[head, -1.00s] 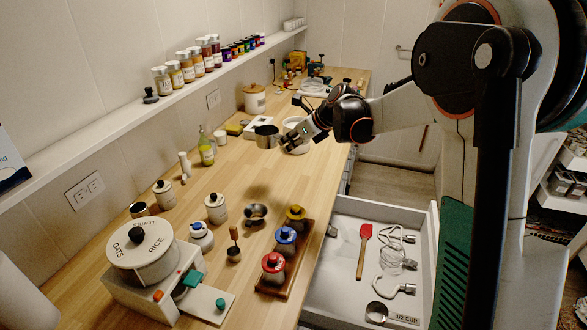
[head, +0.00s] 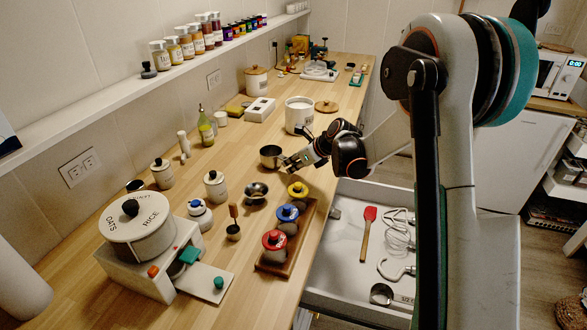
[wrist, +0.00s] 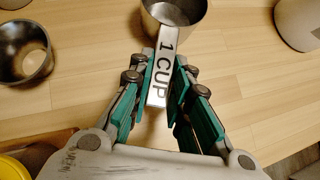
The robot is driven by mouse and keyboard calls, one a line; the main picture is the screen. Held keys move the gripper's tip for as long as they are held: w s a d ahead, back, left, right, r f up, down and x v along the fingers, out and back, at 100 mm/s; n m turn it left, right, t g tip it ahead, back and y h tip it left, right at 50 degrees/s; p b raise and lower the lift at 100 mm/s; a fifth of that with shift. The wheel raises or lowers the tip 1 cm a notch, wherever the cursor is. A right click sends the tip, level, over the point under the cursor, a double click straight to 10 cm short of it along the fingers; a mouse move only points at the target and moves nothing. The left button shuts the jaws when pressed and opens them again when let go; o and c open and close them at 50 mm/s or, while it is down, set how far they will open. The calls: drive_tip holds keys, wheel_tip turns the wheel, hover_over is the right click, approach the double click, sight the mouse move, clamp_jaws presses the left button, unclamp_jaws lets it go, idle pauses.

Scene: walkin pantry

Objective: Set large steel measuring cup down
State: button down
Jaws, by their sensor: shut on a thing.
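The large steel measuring cup (head: 271,156) is over the wooden counter, upright, with its open mouth up. Its handle, marked "1 CUP" (wrist: 163,65), lies between the teal finger pads of my gripper (head: 287,164), which is shut on it. In the wrist view the cup (wrist: 175,12) is at the top, partly cut off by the frame edge. It is low over the counter; I cannot tell whether its base touches the wood.
A steel funnel-like ring (head: 256,193) stands just nearer than the cup. Red, blue and yellow-lidded jars share a wooden tray (head: 278,270). An open white canister (head: 299,117) stands behind the cup. Bare counter lies left of the cup. An open drawer (head: 345,255) is below.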

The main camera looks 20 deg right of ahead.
drive_tip(key=shift+f, duration=0.35)
drive_tip(key=shift+f, duration=0.15)
drive_tip(key=c, duration=1.5)
unclamp_jaws()
drive_tip(key=shift+r, duration=0.2)
drive_tip(key=p+v, duration=0.3)
drive_tip(key=v, duration=0.9)
